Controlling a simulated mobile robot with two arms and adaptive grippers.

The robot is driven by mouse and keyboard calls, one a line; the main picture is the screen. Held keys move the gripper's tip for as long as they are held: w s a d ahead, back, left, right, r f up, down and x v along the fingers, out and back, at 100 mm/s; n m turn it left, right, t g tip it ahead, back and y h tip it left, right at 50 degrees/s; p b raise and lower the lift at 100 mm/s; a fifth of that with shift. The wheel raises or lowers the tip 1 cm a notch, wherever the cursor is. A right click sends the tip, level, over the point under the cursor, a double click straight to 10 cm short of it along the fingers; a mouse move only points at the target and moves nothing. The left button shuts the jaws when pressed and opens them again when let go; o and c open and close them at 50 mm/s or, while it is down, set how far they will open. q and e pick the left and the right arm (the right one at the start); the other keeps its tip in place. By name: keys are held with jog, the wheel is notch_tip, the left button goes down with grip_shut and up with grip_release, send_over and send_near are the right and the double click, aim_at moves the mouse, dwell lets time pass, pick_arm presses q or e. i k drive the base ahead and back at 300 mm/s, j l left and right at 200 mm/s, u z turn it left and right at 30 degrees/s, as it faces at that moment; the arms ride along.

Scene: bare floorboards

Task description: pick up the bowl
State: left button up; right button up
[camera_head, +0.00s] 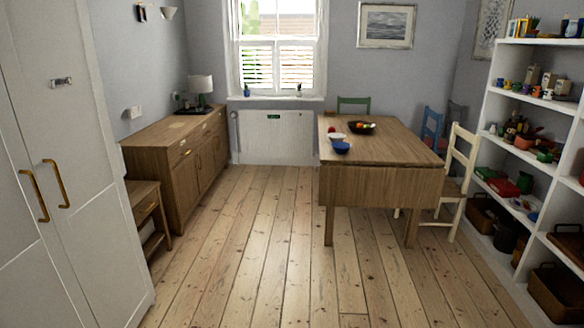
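A blue bowl (341,147) sits on the left edge of the wooden table (395,151), near its front corner. A white bowl or dish (336,137) sits just behind it. A dark, wide bowl (362,128) holding orange, red and other coloured fruit stands further back on the table. A small red item (331,129) lies near the table's left edge. Neither of my grippers shows in the head view.
Open floorboards (258,255) lead up to the table's left side. Chairs, including a cream one (460,160), stand at the right. A sideboard (185,170) and white wardrobe (95,215) line the left; loaded white shelves (543,105) line the right.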

aim_at(341, 149)
jog(key=i, duration=3.5)
jog(key=z, duration=0.05)
